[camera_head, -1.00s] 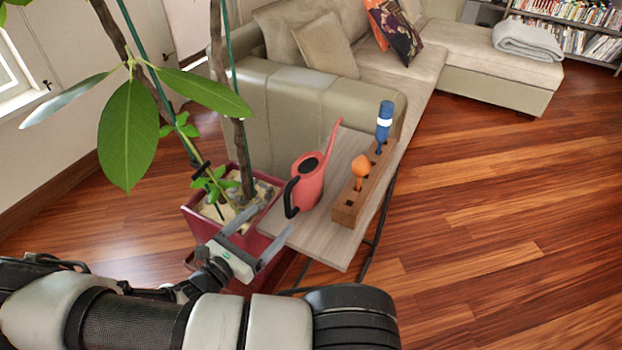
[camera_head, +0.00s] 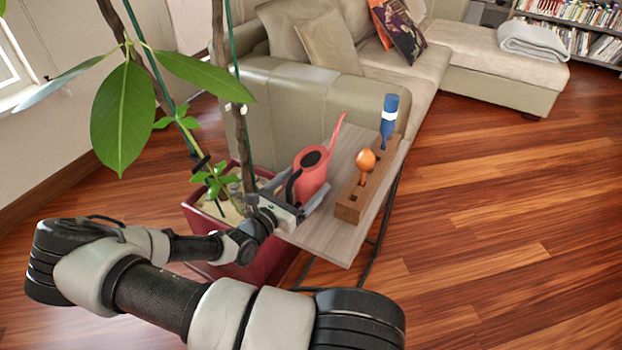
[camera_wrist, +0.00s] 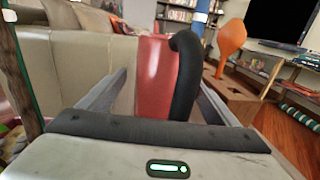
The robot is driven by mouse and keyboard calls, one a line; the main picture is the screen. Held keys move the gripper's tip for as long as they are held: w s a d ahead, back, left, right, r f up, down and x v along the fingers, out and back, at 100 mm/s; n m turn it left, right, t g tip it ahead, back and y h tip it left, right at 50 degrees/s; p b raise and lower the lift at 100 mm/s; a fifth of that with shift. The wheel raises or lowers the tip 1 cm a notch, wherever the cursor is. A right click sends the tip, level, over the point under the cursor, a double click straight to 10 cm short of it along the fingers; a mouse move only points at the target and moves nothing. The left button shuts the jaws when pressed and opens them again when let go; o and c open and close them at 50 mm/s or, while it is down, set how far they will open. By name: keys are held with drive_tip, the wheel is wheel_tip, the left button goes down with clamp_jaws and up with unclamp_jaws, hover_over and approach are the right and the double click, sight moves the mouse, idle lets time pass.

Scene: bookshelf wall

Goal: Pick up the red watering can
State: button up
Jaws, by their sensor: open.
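The red watering can (camera_head: 314,172) stands upright on a small grey wooden side table (camera_head: 338,243), its long spout pointing up and away to the right. Its black handle faces my gripper (camera_head: 300,190). The gripper is open, with its fingers extended toward the can's near side. In the wrist view the can's red body (camera_wrist: 153,75) and curved black handle (camera_wrist: 187,75) appear between the two spread fingers (camera_wrist: 160,92). Whether either finger touches the can cannot be told. The lower part of the can is hidden behind the gripper.
A wooden block (camera_head: 350,207) holding an orange-handled tool (camera_head: 365,160) and a blue-handled tool (camera_head: 389,115) sits right of the can. A potted plant in a dark red planter (camera_head: 205,222) stands left of the table. A beige sofa (camera_head: 290,95) is behind. Open floor lies to the right.

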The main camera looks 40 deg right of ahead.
sight(305, 164)
drive_tip(key=shift+w+d, duration=0.15)
drive_tip(key=shift+d, duration=0.2)
drive_tip(key=shift+r, duration=0.15)
drive_tip(key=c, duration=1.3)
drive_tip(key=shift+o, duration=0.2)
drive_tip(key=shift+r, duration=0.1)
wheel_tip(305, 164, up, 10)
drive_tip(key=p, duration=0.3)
drive_tip(key=shift+p, duration=0.4)
